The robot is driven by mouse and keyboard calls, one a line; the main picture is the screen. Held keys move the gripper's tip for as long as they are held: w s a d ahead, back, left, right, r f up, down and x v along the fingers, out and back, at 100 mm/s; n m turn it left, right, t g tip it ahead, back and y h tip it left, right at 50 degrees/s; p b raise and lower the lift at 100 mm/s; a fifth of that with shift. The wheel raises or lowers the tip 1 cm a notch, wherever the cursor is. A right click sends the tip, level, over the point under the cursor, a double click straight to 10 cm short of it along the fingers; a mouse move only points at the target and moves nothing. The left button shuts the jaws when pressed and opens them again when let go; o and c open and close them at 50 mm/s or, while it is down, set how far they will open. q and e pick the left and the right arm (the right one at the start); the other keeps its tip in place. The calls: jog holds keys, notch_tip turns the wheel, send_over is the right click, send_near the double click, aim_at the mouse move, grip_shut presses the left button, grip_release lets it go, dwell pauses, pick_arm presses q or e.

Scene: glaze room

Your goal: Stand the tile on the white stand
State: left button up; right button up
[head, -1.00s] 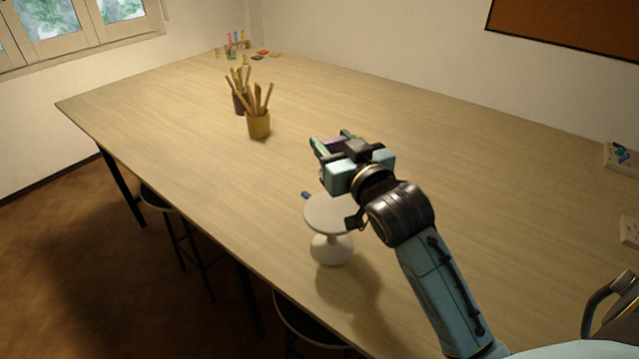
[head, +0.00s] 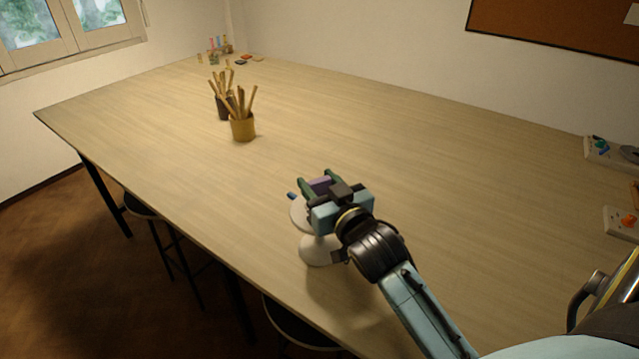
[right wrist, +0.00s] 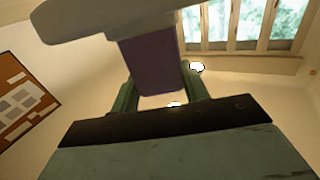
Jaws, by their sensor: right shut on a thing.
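The tile (head: 320,185) is a flat purple piece between the fingers of my right gripper (head: 316,181), which is shut on it. The white stand (head: 300,216) has a round top on a stem and a wide foot, near the table's front edge. My right gripper is over the stand's top and hides part of it. In the right wrist view, which looks upside down, the purple tile (right wrist: 153,68) meets the pale disc of the stand (right wrist: 95,17) in the picture. I cannot tell whether they touch. My left gripper is not in view.
Two pots of wooden tools, one tan (head: 243,130) and one dark (head: 223,107), stand farther back. White boxes (head: 606,150) sit at the right edge. The middle of the long table (head: 400,150) is clear.

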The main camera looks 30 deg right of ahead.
jog(key=shift+f, duration=0.1)
jog(key=o, duration=1)
jog(key=shift+o, duration=0.2)
jog(key=shift+s, duration=0.1)
jog(key=s+a+b, duration=0.1)
jog(key=s, duration=1.1)
jog(key=shift+w, duration=0.1)
